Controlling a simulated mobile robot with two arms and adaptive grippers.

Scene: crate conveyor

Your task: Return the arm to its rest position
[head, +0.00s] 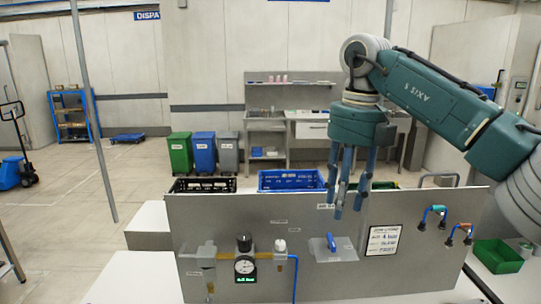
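My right arm (440,100) comes in from the right, teal with grey joints. My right gripper (348,207) hangs fingers down in front of the upper edge of the grey panel (400,280). Its blue-grey fingers are spread, with a gap between them and nothing held. Behind the panel stand a black crate (203,185), a blue crate (290,180) and a green crate (382,184) partly hidden by the fingers. My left gripper is not in view.
A thin grey post (92,110) stands at left. A green bin (498,257) lies low at right. Open floor lies left of the panel.

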